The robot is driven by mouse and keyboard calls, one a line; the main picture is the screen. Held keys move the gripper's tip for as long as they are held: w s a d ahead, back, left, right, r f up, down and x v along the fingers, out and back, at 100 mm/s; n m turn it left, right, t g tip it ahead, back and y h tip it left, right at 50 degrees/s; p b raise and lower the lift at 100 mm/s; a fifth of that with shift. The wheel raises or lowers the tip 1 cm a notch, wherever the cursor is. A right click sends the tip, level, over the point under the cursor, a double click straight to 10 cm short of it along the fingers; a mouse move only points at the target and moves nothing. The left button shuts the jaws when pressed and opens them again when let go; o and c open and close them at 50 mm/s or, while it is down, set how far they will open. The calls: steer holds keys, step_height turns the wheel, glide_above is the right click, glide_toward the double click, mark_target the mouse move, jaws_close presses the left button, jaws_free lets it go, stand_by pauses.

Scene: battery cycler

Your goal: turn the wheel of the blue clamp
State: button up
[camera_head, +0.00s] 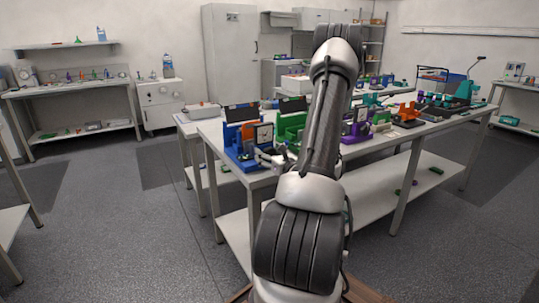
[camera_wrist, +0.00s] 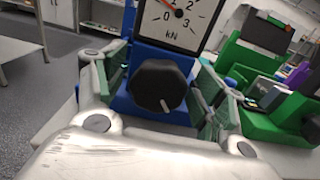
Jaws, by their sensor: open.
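The blue clamp (camera_head: 246,160) stands at the near left corner of the workbench, with a dial gauge on it. In the wrist view the blue clamp (camera_wrist: 149,56) fills the middle. Its black wheel (camera_wrist: 158,86) is round and ridged, with a white mark pointing down and slightly right. The square gauge (camera_wrist: 181,18) marked kN sits above the wheel. My gripper (camera_wrist: 163,82) is open, with one finger on each side of the wheel. I cannot tell whether the fingers touch it. In the head view my gripper (camera_head: 276,158) is small, in front of the clamp's right side.
A green clamp (camera_head: 291,122) stands close on the right of the blue one; it also shows in the wrist view (camera_wrist: 262,112). A purple clamp (camera_head: 357,128) and several other devices line the workbench (camera_head: 380,147). Open floor lies to the left.

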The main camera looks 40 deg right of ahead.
steer(key=c, duration=1)
steer(key=shift+m, duration=1.4)
steer(key=o, duration=1)
steer(key=shift+s, duration=0.15)
steer(key=v, duration=1.1)
steer(key=shift+s, duration=0.4)
